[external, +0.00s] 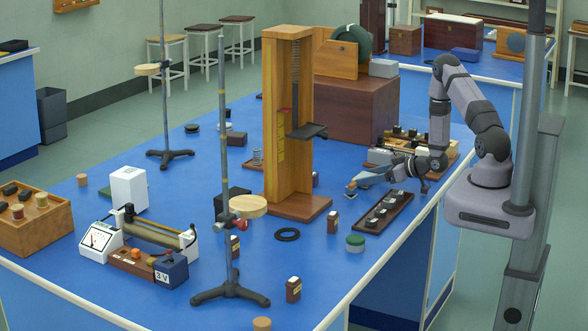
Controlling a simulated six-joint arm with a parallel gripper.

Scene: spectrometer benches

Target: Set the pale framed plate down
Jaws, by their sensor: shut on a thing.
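My gripper (392,174) is at the right side of the blue bench, low over it, with its fingers pointing left. It is shut on a small pale bluish flat piece (370,178), which I take to be the pale framed plate. An orange-brown bit shows at the piece's left end. The piece is above or close to the bench top; I cannot tell whether it touches. A long dark wooden tray (368,228) with several small blocks lies just in front of and below my gripper. The fingers are small and partly hidden.
A tall wooden stand (273,150) rises left of my gripper. A wooden board with several parts (452,157) lies behind it. A small brown bottle (333,222), a green-topped jar (355,243) and a black ring (287,234) lie in front. Bare bench shows around them.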

